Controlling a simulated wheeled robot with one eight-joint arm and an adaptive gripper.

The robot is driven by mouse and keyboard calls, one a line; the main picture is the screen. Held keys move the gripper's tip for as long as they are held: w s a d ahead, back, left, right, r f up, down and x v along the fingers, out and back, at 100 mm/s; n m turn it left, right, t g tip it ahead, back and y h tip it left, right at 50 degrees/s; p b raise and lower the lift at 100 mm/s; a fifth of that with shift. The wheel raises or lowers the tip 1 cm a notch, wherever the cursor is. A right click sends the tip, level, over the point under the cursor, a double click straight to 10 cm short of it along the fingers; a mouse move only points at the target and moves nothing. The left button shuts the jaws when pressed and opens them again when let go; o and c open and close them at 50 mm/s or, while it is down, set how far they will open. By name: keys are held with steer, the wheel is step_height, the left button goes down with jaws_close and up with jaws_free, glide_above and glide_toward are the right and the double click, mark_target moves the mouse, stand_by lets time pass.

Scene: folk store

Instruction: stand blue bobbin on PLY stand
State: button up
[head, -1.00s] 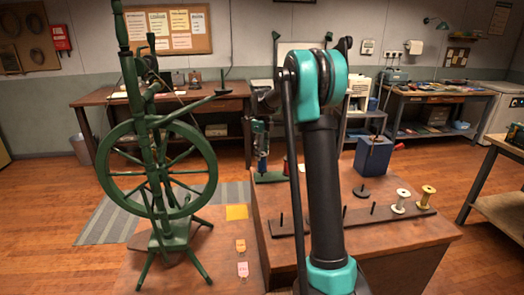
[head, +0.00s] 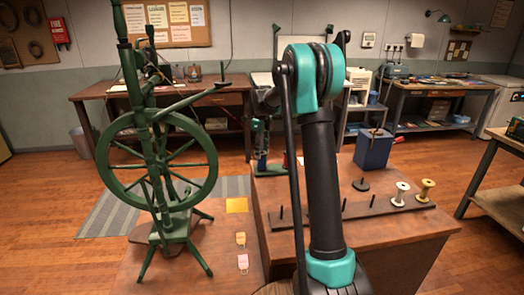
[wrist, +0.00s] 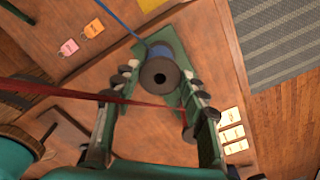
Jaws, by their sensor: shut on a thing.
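My gripper (wrist: 162,75) is closed around the blue bobbin (wrist: 158,50) in the wrist view. The bobbin's dark round flange with a centre hole faces the camera, and a blue strand runs from it to the upper left. A green plate (wrist: 172,112) lies under and around the bobbin; whether they touch is unclear. In the head view my gripper (head: 261,150) is low over the left back of the raised table, small and partly behind my arm. No PLY lettering is legible, so I cannot tell which stand is PLY.
A dark rail (head: 375,212) with upright pegs holds a white bobbin (head: 400,194) and a gold bobbin (head: 425,190). A dark round base with a peg (head: 361,185) and a blue box (head: 373,150) stand behind. A green spinning wheel (head: 157,165) is left. A red strand (wrist: 70,90) crosses the wrist view.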

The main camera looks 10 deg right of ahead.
steer(key=o, duration=1)
steer(key=shift+c, duration=0.2)
steer(key=shift+r, duration=0.15)
step_height(320, 180, up, 12)
steer(key=shift+s, duration=0.1)
